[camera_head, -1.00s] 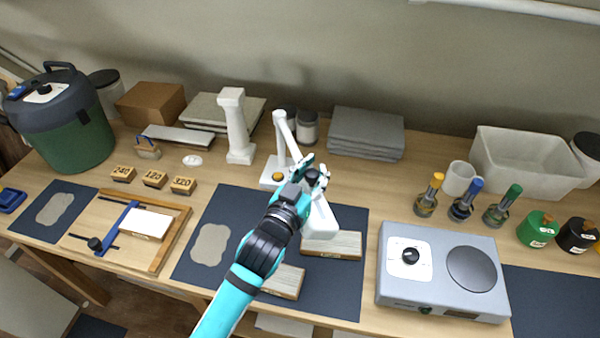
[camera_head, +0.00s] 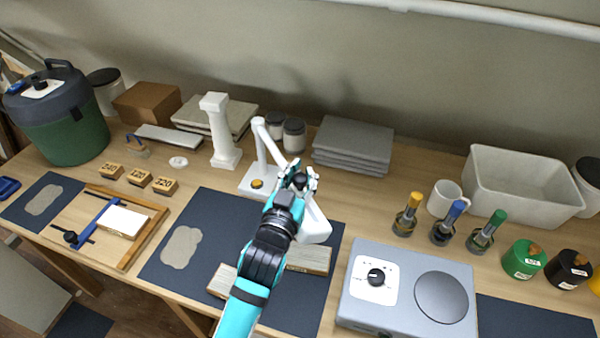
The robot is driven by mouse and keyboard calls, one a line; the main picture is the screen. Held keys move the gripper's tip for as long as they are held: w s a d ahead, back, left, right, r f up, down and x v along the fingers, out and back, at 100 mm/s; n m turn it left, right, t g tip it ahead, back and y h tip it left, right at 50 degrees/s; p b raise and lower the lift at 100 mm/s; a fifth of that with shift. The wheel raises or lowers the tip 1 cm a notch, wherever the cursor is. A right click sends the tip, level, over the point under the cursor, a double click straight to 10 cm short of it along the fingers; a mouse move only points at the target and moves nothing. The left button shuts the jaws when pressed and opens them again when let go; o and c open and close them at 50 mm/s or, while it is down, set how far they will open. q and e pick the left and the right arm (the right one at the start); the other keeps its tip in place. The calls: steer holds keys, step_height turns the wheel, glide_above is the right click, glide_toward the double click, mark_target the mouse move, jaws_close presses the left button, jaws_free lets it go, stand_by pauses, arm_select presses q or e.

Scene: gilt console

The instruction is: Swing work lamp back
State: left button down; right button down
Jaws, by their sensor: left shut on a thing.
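The white work lamp (camera_head: 268,153) stands on a square base (camera_head: 256,184) with an orange knob, at the back of the dark mat. Its upright post and bent arm lead to a white head (camera_head: 316,226) that hangs over the mat's right part. My left gripper (camera_head: 300,181) is shut on the lamp at a dark joint or knob just above the head; its fingers partly hide the spot. My right gripper is not in view.
Under the lamp head, wooden boards (camera_head: 309,259) lie on the dark mat (camera_head: 205,215). Behind stand a white column (camera_head: 220,135), jars (camera_head: 294,136) and stacked grey slabs (camera_head: 353,143).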

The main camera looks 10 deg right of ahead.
arm_select(q)
steer(key=c, duration=1.7)
jaws_free()
steer(key=shift+s+d+f, duration=0.2)
steer(key=shift+f, duration=0.15)
steer(key=o, duration=0.7)
steer(key=shift+s+d+r, duration=0.15)
steer(key=shift+s, duration=0.1)
steer(key=shift+w+r, duration=0.1)
steer(key=shift+w, duration=0.05)
steer(key=v, duration=1.2)
